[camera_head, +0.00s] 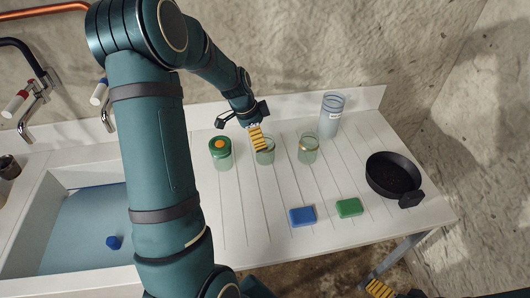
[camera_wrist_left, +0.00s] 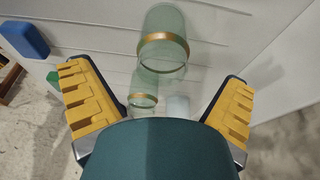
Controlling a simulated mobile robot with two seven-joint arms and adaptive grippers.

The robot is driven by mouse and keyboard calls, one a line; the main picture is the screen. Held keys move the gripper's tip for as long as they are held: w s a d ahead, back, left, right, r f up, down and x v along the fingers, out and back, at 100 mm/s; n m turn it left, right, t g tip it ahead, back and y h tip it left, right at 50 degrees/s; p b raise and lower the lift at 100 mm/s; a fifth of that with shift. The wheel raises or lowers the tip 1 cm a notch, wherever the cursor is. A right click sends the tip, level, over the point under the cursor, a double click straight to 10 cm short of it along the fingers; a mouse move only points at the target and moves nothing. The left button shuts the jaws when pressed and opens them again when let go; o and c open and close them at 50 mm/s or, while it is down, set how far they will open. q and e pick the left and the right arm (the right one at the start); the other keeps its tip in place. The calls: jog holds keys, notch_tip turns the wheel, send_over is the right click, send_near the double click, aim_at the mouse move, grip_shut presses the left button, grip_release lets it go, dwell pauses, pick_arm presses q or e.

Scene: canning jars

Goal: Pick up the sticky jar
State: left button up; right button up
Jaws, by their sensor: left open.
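Several jars stand on the white counter. A clear jar with an amber band at its mouth (camera_wrist_left: 165,50) is nearest in the left wrist view; in the head view this jar (camera_head: 265,157) is partly hidden by my left gripper (camera_head: 257,138). My left gripper is open and empty, with its yellow fingers spread toward that jar. A second clear jar with an amber band (camera_head: 308,152) stands to its right and shows farther off in the wrist view (camera_wrist_left: 143,97). I cannot tell which is the sticky one. My right gripper (camera_head: 379,288) shows only partly at the bottom.
A green-lidded jar (camera_head: 221,155) stands left of the gripper. A tall grey container (camera_head: 330,117) stands behind right. A blue sponge (camera_head: 302,216), a green sponge (camera_head: 349,208) and a black pan (camera_head: 392,175) lie toward the front and right. A sink (camera_head: 60,200) is left.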

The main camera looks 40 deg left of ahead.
pick_arm(q)
jog(key=x, duration=0.5)
jog(key=shift+w+f, duration=0.2)
jog(key=shift+w, duration=0.25)
jog(key=c, duration=1.4)
